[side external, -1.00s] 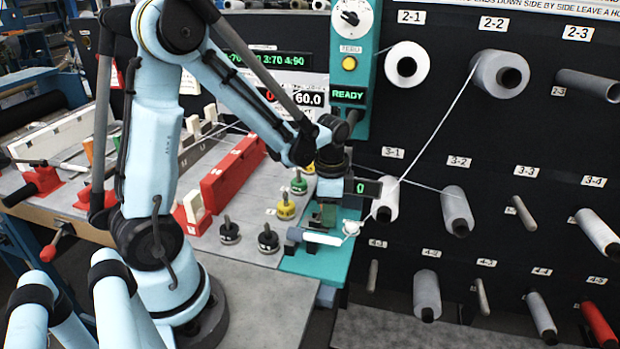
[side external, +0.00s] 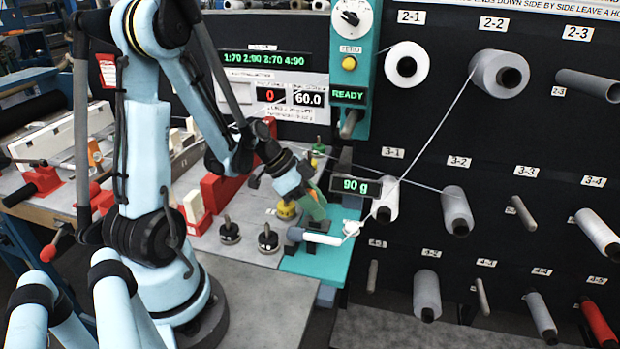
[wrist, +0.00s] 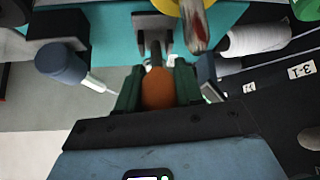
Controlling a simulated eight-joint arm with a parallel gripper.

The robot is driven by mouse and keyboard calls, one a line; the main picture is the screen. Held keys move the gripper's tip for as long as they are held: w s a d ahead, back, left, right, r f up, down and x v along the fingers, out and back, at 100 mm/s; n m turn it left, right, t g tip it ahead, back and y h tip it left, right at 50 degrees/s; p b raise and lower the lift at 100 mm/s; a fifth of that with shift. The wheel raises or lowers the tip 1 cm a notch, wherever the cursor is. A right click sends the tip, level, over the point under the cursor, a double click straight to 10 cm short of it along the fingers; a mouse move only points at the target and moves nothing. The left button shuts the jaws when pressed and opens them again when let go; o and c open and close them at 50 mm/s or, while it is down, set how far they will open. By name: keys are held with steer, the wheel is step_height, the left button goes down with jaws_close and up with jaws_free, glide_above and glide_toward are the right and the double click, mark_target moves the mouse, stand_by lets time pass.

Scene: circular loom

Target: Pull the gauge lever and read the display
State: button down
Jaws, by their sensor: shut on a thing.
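The gauge stands on the teal base plate (side external: 318,262) at the front of the rack. Its display (side external: 356,187) is lit and reads "90 g". My gripper (side external: 314,203) is tilted down to the right, just left of the display. In the wrist view, the green fingers of my gripper (wrist: 158,90) are shut on the round orange knob of the gauge lever (wrist: 158,88), one on each side. The lever's grey stem shows beyond the knob. In the side view the lever is mostly hidden behind my gripper.
Weights with upright pegs, one black (side external: 268,240), stand left of the plate. The grey bench front is clear.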

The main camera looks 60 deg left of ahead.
steer(key=shift+s+a+t+h, duration=0.3)
steer(key=shift+a+t+h, duration=0.05)
steer(key=shift+t+h, duration=0.45)
steer(key=c, duration=0.8)
jaws_free()
steer(key=shift+f, duration=0.1)
steer(key=shift+s, duration=0.1)
steer(key=shift+v, duration=3.8)
